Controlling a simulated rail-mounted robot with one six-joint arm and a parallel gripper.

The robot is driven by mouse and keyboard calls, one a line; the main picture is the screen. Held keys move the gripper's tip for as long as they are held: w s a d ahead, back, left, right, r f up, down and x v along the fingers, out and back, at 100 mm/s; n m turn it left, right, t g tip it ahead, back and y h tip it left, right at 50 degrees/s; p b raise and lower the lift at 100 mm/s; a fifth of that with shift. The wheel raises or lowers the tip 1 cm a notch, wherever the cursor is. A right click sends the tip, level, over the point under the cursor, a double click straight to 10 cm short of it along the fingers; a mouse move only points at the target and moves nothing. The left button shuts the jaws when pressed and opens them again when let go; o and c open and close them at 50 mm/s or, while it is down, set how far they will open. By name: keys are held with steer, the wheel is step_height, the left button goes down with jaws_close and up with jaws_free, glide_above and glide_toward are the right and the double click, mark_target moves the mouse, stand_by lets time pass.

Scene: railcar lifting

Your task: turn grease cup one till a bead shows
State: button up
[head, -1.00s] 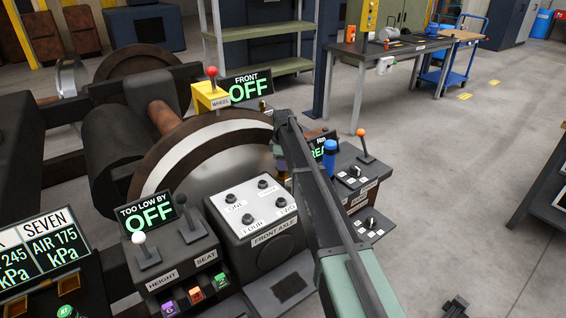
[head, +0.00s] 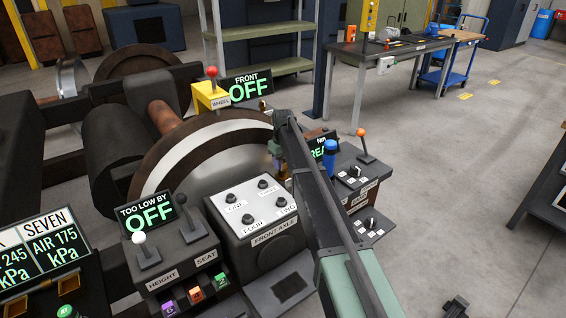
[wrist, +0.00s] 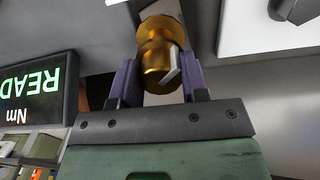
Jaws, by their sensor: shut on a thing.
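My gripper (wrist: 156,85) has purple fingers, one on each side of a brass-coloured grease cup (wrist: 158,45), and is shut on it. The cup is round, with a narrower waist and a pale flat tab on its right side. I cannot make out a number on it, and no grease bead is clear. In the head view my gripper (head: 279,166) is beside the front axle box's back right corner, largely hidden by my arm. The cup is hardly visible there.
The front axle box (head: 237,232) has several labelled bolts on its white top. A display reading READ (wrist: 36,84) stands close at the left in the wrist view. A blue bottle-shaped thing (head: 330,158) and an orange-knobbed lever (head: 363,145) stand right of my arm.

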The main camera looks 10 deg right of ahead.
steer(key=m, duration=0.4)
steer(key=shift+m, duration=0.3)
steer(key=m, duration=0.3)
steer(key=shift+a+m, duration=0.1)
steer(key=shift+m, duration=0.3)
steer(key=m, duration=0.3)
steer(key=shift+m, duration=2.1)
steer(key=o, duration=0.9)
steer(key=shift+o, duration=0.2)
